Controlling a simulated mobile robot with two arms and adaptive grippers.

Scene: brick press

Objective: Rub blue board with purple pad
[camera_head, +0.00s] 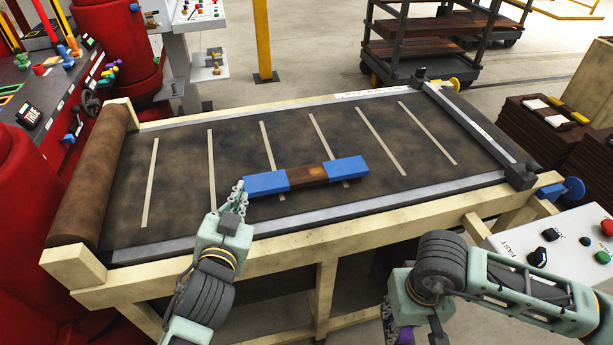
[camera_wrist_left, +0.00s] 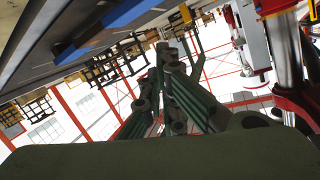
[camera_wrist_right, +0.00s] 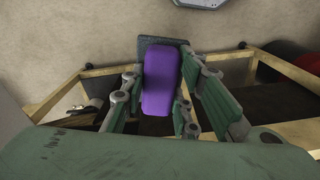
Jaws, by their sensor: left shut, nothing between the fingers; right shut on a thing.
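The blue board (camera_head: 265,184) lies on the dark conveyor belt (camera_head: 180,165), with blue ends and a bare brown middle (camera_head: 307,174). My left gripper (camera_head: 240,190) is shut and empty at the board's left end; I cannot tell whether it touches. In the left wrist view the board (camera_wrist_left: 128,10) shows as a blue strip at the top, beside the shut fingers (camera_wrist_left: 165,60). The purple pad (camera_wrist_right: 161,82) is held between the fingers of my right gripper (camera_wrist_right: 160,90). In the head view this gripper (camera_head: 396,325) is low in front of the frame, partly cut off, with a bit of purple showing.
A wooden frame (camera_head: 300,242) with a metal rail surrounds the belt, and a brown roller (camera_head: 92,175) is at its left. A control box (camera_head: 560,245) with knobs stands at the right. The belt around the board is clear.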

